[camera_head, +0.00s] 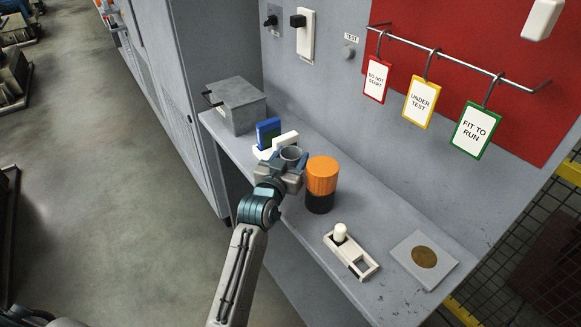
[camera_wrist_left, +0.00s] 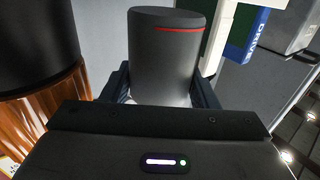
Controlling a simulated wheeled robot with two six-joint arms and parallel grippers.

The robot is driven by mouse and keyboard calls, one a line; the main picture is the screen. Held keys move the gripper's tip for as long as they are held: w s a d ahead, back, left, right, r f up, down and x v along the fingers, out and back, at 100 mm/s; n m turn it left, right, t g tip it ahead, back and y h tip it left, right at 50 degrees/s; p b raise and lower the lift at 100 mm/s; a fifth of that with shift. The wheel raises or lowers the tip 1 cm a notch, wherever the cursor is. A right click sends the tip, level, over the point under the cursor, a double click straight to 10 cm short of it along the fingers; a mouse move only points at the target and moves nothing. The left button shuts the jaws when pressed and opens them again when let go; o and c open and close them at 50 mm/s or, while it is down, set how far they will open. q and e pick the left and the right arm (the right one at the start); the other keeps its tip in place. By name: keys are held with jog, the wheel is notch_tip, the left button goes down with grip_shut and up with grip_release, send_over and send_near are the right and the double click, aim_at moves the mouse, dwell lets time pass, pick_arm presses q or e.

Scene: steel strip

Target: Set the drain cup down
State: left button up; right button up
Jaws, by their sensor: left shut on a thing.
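My left gripper (camera_head: 283,170) is over the grey shelf, shut on a small grey cup, the drain cup (camera_head: 291,153). In the left wrist view the cup (camera_wrist_left: 166,55) is a dark grey cylinder with a thin red line, between the two fingers (camera_wrist_left: 160,88).
An orange-and-black canister (camera_head: 321,182) stands close right of the gripper. A blue block (camera_head: 268,132) and a white one (camera_head: 285,140) stand just behind. A grey box (camera_head: 236,104), white holder (camera_head: 351,254) and brass-disc plate (camera_head: 440,275) share the shelf (camera_head: 395,227). Tags hang above.

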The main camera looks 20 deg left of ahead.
pick_arm(q)
notch_tip(320, 180, down, 3)
jog(key=shift+f, duration=0.5)
jog(key=shift+f, duration=0.15)
jog(key=o, duration=0.8)
